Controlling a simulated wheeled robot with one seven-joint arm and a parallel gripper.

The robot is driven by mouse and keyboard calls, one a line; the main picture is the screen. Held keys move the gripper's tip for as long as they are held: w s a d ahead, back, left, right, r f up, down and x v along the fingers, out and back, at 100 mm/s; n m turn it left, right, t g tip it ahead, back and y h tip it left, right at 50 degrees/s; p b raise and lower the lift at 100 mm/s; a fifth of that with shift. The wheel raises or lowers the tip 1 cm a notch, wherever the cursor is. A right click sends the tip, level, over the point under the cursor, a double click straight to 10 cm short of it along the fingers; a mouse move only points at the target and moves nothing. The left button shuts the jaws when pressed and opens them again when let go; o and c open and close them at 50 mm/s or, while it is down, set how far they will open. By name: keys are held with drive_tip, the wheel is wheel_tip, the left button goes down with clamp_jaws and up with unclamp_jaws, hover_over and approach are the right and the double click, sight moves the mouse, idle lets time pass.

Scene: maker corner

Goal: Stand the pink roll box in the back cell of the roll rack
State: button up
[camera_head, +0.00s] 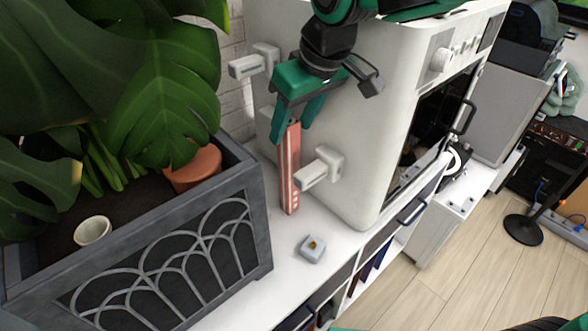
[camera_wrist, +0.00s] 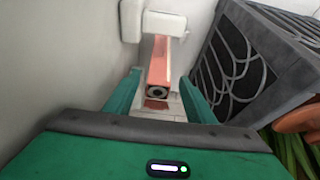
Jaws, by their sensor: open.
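The pink roll box (camera_head: 289,185) is a tall, narrow box standing close to upright on the white counter, between the planter and the white machine. My gripper (camera_head: 292,134) is above it, with its two green fingers open on either side of the box's upper part. In the wrist view, the box (camera_wrist: 161,62) lies between the open fingers (camera_wrist: 160,82), with a dark round hole in its near end. Whether a finger touches it, I cannot tell. I cannot make out the roll rack in either view.
A grey planter (camera_head: 258,225) with large leaves stands close on the left. A white machine (camera_head: 365,120) with projecting handles (camera_head: 320,170) stands close on the right. A small grey block (camera_head: 312,249) sits on the counter (camera_head: 335,232) in front. The counter's front edge drops to drawers.

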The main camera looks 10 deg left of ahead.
hover_over(289, 171)
drive_tip(key=w, duration=0.2)
drive_tip(key=shift+w+a+f, duration=0.1)
drive_tip(key=shift+f, duration=1)
drive_tip(key=shift+w+a+f, duration=0.1)
drive_tip(key=shift+f, duration=1)
clamp_jaws()
